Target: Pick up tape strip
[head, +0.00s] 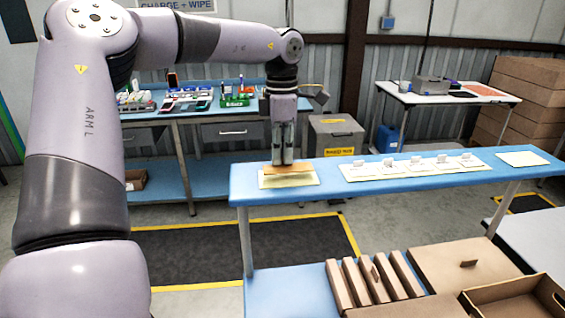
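My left gripper (282,163) points straight down over the left end of the blue bench (330,172). Its two fingers look close together, and any gap between them is too small to judge. A tan strip (300,169), which looks like the tape strip, lies right at the fingertips. It lies over a pale yellow sheet (288,183). I cannot tell whether the fingers grip the strip or only stand over it. My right gripper is not in view.
Cartons (465,262) and an open tray (520,300) stand in front, below. A grey bin (337,137) stands behind.

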